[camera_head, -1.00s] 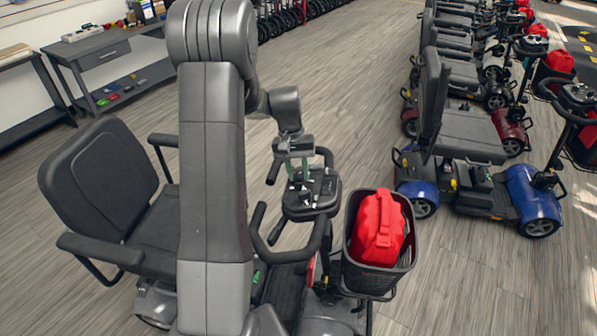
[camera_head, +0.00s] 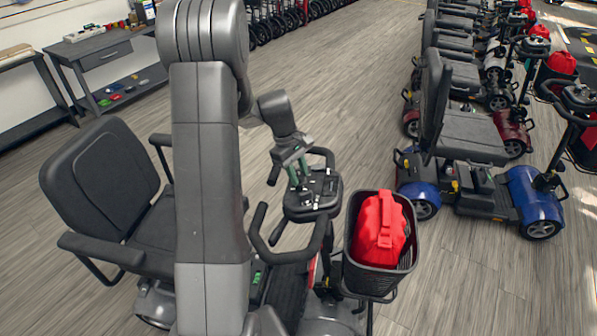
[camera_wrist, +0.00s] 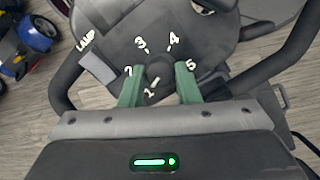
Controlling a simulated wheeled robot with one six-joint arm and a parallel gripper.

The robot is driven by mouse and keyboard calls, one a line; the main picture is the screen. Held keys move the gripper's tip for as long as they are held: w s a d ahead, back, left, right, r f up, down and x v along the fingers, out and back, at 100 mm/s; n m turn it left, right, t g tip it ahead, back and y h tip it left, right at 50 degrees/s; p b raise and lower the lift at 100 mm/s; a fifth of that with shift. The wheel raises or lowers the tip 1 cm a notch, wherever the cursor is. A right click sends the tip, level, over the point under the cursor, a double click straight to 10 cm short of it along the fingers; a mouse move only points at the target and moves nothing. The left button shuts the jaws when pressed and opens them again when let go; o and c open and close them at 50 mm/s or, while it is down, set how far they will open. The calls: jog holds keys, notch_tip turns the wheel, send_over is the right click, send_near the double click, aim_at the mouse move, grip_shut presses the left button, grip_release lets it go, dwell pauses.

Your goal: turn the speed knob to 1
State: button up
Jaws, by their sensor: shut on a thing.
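The dark round speed knob (camera_wrist: 159,67) sits on the black tiller console (camera_head: 318,198) of the nearest scooter. White figures ring it in the wrist view: 3 and 4 on the far side, 5 at right, a 2 or 7 at left, and 1 on the near side. My gripper (camera_wrist: 158,78) is shut on the knob, one green finger at its left and one at its right. In the head view my gripper (camera_head: 297,174) reaches down onto the console, tilted.
A grey LAMP switch (camera_wrist: 97,67) lies left of the knob. Handlebar loops (camera_wrist: 290,50) flank the console. A basket (camera_head: 350,255) with a red bag (camera_head: 380,230) is in front. The scooter seat (camera_head: 100,175) is at left; a blue scooter (camera_head: 530,200) stands at right.

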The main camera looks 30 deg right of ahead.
jog(key=shift+n, duration=1)
jog(key=o, duration=1)
jog(key=shift+a, duration=0.1)
jog(key=b+v, duration=0.1)
jog(key=v, duration=1.2)
jog(key=shift+w+a+r, duration=0.15)
jog(key=shift+a+r, duration=0.1)
jog(key=shift+r, duration=0.1)
